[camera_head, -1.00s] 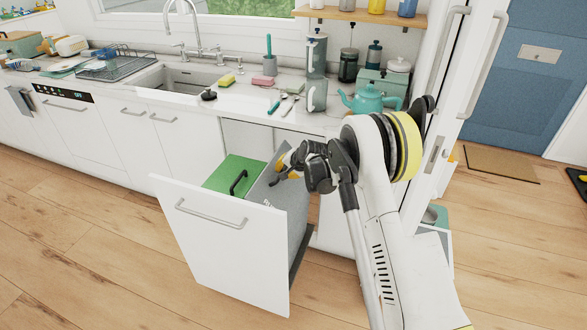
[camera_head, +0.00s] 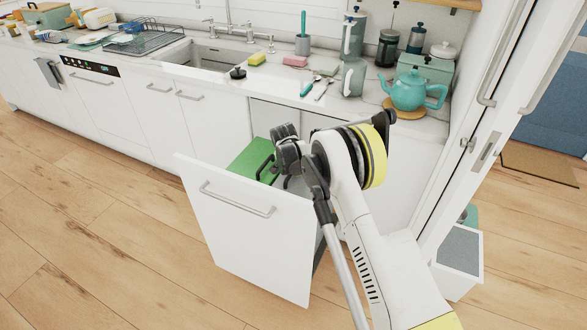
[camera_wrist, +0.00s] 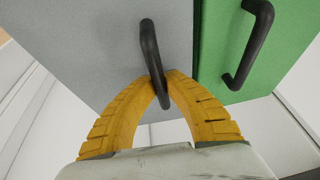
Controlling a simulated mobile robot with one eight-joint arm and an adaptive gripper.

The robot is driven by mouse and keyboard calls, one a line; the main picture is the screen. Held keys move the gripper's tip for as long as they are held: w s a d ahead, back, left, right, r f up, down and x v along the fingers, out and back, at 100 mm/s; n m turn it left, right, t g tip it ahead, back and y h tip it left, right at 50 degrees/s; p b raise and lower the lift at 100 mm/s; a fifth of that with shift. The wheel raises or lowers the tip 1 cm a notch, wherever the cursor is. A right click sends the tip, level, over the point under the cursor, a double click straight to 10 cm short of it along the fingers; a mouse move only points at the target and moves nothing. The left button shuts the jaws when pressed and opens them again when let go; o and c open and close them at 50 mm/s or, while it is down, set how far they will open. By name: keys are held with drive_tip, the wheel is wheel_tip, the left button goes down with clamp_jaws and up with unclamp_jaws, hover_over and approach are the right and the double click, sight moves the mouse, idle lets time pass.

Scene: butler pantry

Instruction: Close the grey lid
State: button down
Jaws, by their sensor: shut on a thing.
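The grey lid (camera_wrist: 95,50) fills the left of the wrist view, with a black bar handle (camera_wrist: 150,48). My gripper (camera_wrist: 160,85) has its yellow fingers closed together around this handle. In the head view my gripper (camera_head: 285,150) is over the pulled-out white drawer (camera_head: 245,235), and its fingers are hidden. Only a small part of the grey lid (camera_head: 299,187) shows there behind my arm, so I cannot tell whether it lies fully level. The green lid (camera_wrist: 245,50) is beside the grey one in the wrist view. It shows flat in the drawer in the head view (camera_head: 247,157).
The counter (camera_head: 300,85) runs behind the drawer, with a sink (camera_head: 215,55) and a teal teapot (camera_head: 413,92). A white bin (camera_head: 458,262) stands on the floor at right. Wood floor is clear in front and left.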

drive_tip(key=shift+a+f, duration=0.15)
drive_tip(key=shift+f, duration=0.3)
drive_tip(key=c, duration=1.4)
unclamp_jaws()
drive_tip(key=v, duration=1.2)
